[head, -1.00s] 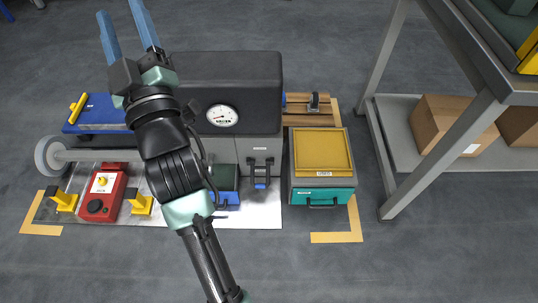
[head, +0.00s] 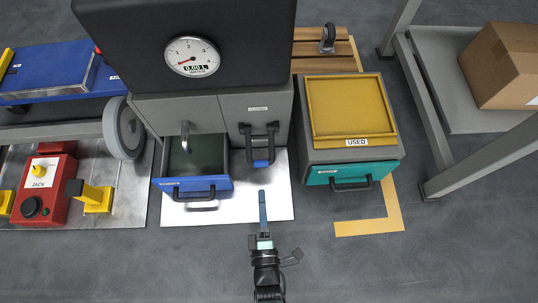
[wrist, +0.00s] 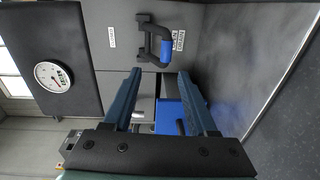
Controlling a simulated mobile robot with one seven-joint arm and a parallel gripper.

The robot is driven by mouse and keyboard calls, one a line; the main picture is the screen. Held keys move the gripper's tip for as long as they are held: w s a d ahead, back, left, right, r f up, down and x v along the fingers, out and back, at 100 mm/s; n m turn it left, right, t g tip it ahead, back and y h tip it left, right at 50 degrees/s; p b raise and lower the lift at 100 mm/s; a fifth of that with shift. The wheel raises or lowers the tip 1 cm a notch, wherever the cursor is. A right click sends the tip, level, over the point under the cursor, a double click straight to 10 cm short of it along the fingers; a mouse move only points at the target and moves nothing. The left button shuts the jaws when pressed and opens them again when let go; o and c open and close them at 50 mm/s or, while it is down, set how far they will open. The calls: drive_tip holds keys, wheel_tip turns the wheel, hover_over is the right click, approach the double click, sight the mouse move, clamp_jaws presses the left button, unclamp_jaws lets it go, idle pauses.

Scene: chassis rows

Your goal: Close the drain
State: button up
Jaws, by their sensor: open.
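The round gauge (head: 193,56) on the tank reads 0.00 L.
A blue-fronted drawer (head: 193,186) is pulled out under a metal spout (head: 185,135), left of the handle. A yellow-topped "USED" box (head: 353,155) with a teal drawer stands to the right. A red jack unit (head: 42,190) is at left. Floor in front is clear.

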sight(262, 163)
drive_tip(key=w+b, duration=0.2)
drive_tip(key=w, duration=0.1)
drive_tip(key=w+f+b, duration=0.1)
drive_tip(key=w+b, duration=0.1)
drive_tip(key=w, duration=0.2)
drive_tip(key=w+f+b, duration=0.1)
drive_tip(key=w+b, duration=0.1)
drive_tip(key=w, duration=0.2)
drive_tip(key=shift+w+d, duration=0.1)
drive_tip(key=shift+d, duration=0.15)
drive_tip(key=shift+w, duration=0.5)
clamp_jaws()
idle(0.7)
